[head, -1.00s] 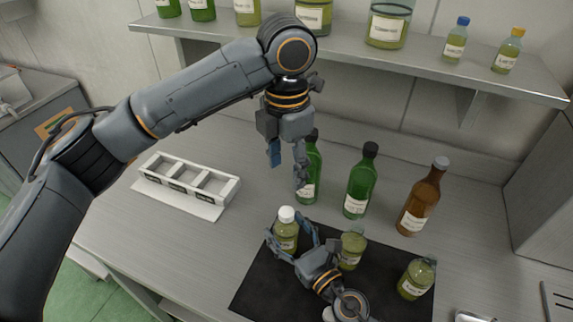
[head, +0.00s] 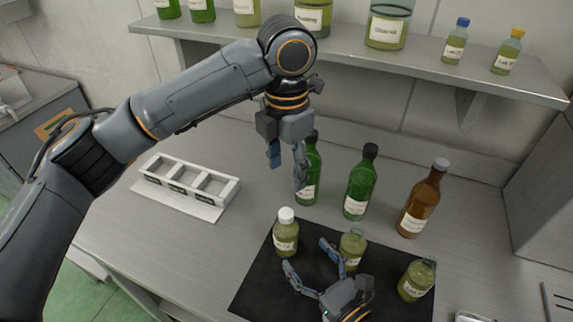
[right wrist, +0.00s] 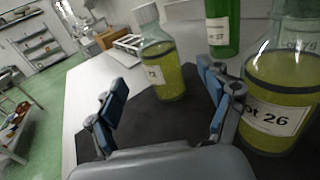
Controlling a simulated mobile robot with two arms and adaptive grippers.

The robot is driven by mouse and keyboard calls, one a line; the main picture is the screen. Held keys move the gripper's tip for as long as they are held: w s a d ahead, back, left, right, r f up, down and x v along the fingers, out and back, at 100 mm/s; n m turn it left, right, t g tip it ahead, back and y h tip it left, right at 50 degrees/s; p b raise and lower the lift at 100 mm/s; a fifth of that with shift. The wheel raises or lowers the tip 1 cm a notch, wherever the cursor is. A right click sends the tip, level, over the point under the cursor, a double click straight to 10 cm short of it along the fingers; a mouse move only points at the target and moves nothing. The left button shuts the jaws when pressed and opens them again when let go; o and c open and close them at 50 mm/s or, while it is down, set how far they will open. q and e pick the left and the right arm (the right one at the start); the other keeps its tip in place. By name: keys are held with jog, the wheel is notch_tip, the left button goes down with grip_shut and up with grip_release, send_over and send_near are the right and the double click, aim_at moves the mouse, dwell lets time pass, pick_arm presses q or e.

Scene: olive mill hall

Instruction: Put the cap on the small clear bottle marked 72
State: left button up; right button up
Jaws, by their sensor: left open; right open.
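The small clear bottle marked 72 (head: 286,240) stands upright on the black mat (head: 260,285), with yellow-green liquid inside. A white cap (head: 286,215) sits on its mouth; I cannot tell how tightly. In the right wrist view the bottle (right wrist: 168,80) shows a label ending in 72, with the cap (right wrist: 146,14) on top at the frame edge. My right gripper (head: 306,254) is open and empty, in front of the bottle and apart from it. My left gripper (head: 287,170) is open and empty, hanging above and behind the bottle.
An open bottle marked 26 (head: 352,250) and another open bottle (head: 416,279) stand on the mat. Green bottles (head: 360,185) and a brown bottle (head: 421,203) stand behind. A white divided rack (head: 190,185) is at left. A shelf (head: 440,68) with bottles hangs above.

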jog(key=shift+v, duration=1.95)
